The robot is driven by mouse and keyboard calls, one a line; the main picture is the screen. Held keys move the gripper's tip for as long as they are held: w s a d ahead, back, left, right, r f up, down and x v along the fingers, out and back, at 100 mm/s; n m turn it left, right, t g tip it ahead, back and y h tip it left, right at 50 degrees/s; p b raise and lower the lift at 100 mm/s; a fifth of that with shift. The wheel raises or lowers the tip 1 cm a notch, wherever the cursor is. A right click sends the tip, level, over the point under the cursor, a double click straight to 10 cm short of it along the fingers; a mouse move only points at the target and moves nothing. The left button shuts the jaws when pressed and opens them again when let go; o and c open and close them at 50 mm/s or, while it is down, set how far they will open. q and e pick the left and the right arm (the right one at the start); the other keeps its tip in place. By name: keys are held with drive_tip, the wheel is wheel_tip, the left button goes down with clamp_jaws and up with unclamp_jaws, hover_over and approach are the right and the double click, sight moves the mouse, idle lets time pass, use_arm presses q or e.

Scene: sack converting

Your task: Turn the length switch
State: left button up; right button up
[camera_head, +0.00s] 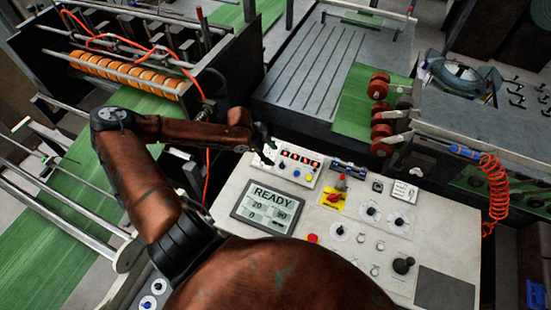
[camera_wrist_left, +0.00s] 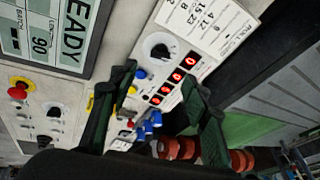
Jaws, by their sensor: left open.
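A black rotary knob (camera_wrist_left: 160,46) on a white round dial sits on the counter unit, beside a printed card of numbers (camera_wrist_left: 208,22). I cannot read a label that marks it as the length switch. The counter unit (camera_head: 284,178) with red digits stands at the back left of the light control panel (camera_head: 335,240). My left gripper (camera_head: 266,150) is over that unit's left end and covers the knob in the head view. In the left wrist view my left gripper (camera_wrist_left: 160,74) is open and empty, its fingers apart, with the knob just beyond the tips. My right gripper is not in view.
The READY display (camera_head: 268,207) lies just in front of the counter unit. A red-and-yellow switch (camera_head: 334,197), a red button (camera_head: 313,238) and several black knobs share the panel. A red coiled hose (camera_head: 494,190) hangs at the right. Orange rollers (camera_head: 125,74) stand at back left.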

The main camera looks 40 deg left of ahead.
use_arm(q)
drive_tip(key=shift+v, duration=1)
drive_tip(key=shift+c, duration=0.7)
clamp_jaws()
drive_tip(key=shift+d, duration=0.1)
